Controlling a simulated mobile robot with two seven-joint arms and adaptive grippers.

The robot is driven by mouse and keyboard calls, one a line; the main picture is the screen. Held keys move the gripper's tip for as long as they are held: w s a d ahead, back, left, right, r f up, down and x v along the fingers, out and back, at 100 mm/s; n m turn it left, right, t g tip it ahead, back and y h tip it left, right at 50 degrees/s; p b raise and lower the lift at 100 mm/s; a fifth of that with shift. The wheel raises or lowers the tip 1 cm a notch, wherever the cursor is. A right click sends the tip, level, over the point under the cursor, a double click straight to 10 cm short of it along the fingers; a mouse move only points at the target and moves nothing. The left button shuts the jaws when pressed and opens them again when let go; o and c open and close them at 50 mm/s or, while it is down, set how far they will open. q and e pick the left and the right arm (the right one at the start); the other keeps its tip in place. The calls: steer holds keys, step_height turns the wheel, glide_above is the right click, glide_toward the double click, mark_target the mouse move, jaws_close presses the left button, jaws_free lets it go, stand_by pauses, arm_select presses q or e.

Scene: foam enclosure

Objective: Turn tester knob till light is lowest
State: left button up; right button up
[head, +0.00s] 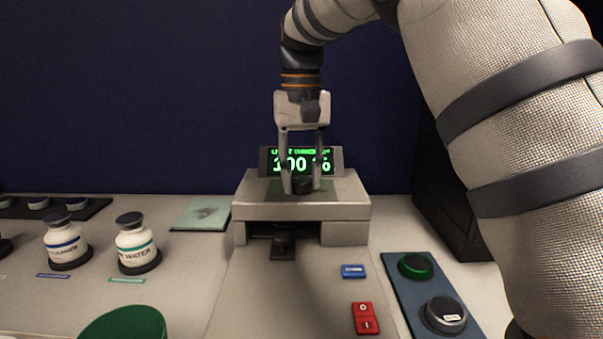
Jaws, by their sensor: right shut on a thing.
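The tester (300,210) is a grey box on the bench in the middle of the head view. Its green display (283,170) stands at the back and reads about 100 %, partly covered by my gripper. The dark knob (303,186) sits on top of the tester in front of the display. My right gripper (302,185) points down from above with its fingers on either side of the knob, shut on it. My left gripper is not in view.
Two white bottles (65,243) stand in dark holders at the left, near a pale green plate (201,214). A blue panel (424,296) with a green button and a dark dial lies at the right. A red switch (363,318) and a green round lid (124,326) are in front.

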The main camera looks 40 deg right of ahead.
mark_target(301, 179)
steer(key=m, duration=0.6)
stand_by(0.3)
steer(key=shift+m, duration=0.4)
steer(key=o, duration=1.2)
steer(key=shift+r, duration=6)
